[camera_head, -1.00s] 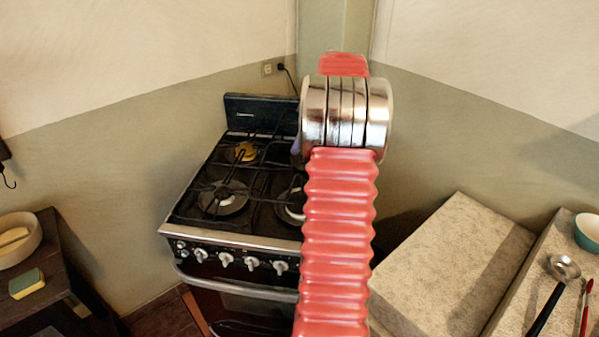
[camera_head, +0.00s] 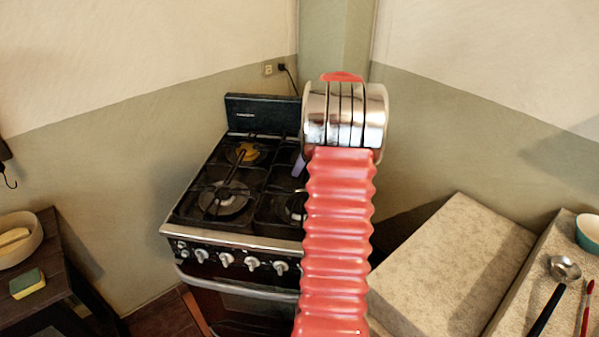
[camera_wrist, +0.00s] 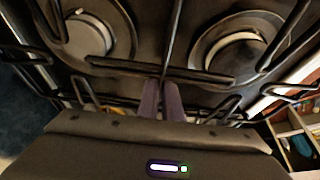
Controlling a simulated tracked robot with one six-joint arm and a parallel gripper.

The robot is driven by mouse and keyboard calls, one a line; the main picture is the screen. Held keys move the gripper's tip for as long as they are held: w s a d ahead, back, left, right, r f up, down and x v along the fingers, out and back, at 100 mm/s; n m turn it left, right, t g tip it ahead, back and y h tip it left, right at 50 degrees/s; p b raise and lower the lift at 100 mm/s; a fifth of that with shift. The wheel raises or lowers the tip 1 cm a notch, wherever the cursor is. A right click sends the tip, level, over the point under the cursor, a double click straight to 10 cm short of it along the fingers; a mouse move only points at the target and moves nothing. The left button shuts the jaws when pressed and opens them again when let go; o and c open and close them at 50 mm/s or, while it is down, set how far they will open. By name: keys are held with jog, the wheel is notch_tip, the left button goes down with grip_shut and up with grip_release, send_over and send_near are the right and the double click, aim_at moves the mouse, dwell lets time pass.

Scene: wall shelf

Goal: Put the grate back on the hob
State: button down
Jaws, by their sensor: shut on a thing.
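The hob (camera_head: 235,239) is the top of a black stove with silver knobs, left of my arm in the head view. Its burners show below dark bars. The black wire grate (camera_wrist: 205,76) spans the wrist view over two round burners. My gripper (camera_wrist: 163,88), with purple fingers, is shut on a bar of the grate near its middle. In the head view the grate (camera_head: 238,165) lies low over the hob. Whether it touches the hob all round I cannot tell. My red arm hides the hob's right side and most of the gripper.
A dark side table (camera_head: 52,252) at left holds a bowl (camera_head: 30,238) and a sponge (camera_head: 27,284). Pale stone blocks (camera_head: 450,255) stand at right, with a ladle (camera_head: 563,270) and a teal bowl (camera_head: 590,232). Walls close in behind the stove.

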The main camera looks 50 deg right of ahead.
jog(key=shift+f, duration=1.05)
jog(key=shift+f, duration=0.1)
jog(key=c, duration=1.9)
grip_release()
jog(key=shift+c, duration=0.2)
jog(key=v, duration=1.2)
jog(key=shift+s+d, duration=0.1)
